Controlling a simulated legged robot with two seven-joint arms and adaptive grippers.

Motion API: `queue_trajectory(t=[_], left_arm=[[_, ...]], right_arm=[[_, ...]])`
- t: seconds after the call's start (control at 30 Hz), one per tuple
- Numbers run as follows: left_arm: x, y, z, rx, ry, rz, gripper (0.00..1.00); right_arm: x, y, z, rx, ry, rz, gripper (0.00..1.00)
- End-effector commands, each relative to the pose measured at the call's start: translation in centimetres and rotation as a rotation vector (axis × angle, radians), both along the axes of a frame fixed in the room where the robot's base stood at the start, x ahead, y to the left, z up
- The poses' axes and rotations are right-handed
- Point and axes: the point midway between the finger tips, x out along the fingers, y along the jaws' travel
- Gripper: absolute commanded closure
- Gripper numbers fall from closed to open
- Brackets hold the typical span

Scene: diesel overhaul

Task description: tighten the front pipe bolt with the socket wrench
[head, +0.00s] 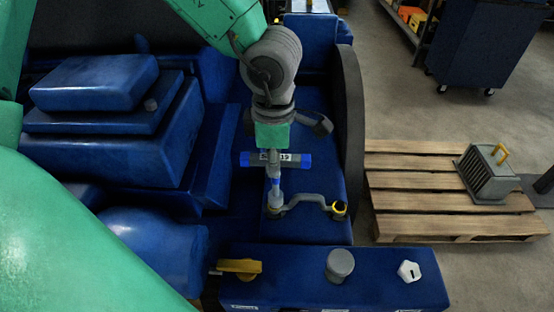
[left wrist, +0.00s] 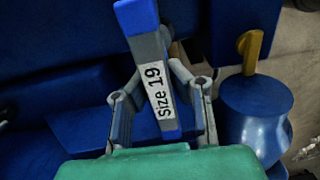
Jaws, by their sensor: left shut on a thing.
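The socket wrench (head: 290,160) has a grey T-handle with blue ends and a "size 19" label. It also shows in the left wrist view (left wrist: 156,85), between the two fingers. My left gripper (head: 273,150) is shut on its handle, from above; it also shows in the left wrist view (left wrist: 162,95). The wrench shaft points down, and its lower end is over the left end of a grey bent pipe (head: 307,198). Whether the socket is seated on a bolt there cannot be told. The pipe's right end has a yellow-and-black fitting (head: 339,209). My right gripper is not in view.
The blue engine block (head: 110,150) rises at left. A dark curved guard (head: 349,140) stands right of the pipe. A front blue ledge (head: 300,282) carries a yellow lever (head: 240,267), a grey cap (head: 340,264) and a white cap (head: 409,271). A wooden pallet (head: 420,190) lies at right.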

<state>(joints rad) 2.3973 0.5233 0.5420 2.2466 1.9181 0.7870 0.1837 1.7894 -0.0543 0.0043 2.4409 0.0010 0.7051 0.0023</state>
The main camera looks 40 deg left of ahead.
Motion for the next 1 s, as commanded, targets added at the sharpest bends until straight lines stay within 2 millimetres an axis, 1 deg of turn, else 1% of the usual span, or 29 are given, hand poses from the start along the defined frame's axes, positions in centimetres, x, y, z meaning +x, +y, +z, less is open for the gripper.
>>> queue_trajectory(t=[0.13, 0.27, 0.33, 0.4, 0.7, 0.73, 0.9, 1.0], left_arm=[[0.0, 0.1, -1.0, -0.001, 0.002, 0.002, 1.0], [0.0, 0.0, -0.8, 0.001, 0.003, -0.032, 1.0], [-0.1, 0.0, -0.7, 0.0, 0.005, -0.118, 1.0], [0.0, -0.1, -0.9, 0.0, 0.004, -0.234, 1.0], [0.0, -0.2, -1.0, 0.0, 0.003, -0.737, 1.0], [0.0, -0.2, -1.0, 0.0, 0.003, -0.765, 1.0], [0.1, -0.2, -1.0, 0.002, 0.002, -0.693, 1.0], [0.1, -0.2, -1.0, 0.001, 0.003, -0.691, 1.0]], right_arm=[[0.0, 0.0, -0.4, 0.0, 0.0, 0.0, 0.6], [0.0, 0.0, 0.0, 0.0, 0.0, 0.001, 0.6], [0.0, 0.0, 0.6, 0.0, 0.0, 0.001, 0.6], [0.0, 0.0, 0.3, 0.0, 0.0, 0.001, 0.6], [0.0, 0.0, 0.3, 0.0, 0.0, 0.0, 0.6], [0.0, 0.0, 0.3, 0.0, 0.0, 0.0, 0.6], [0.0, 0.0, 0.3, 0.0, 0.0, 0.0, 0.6], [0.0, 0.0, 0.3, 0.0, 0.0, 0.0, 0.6]])
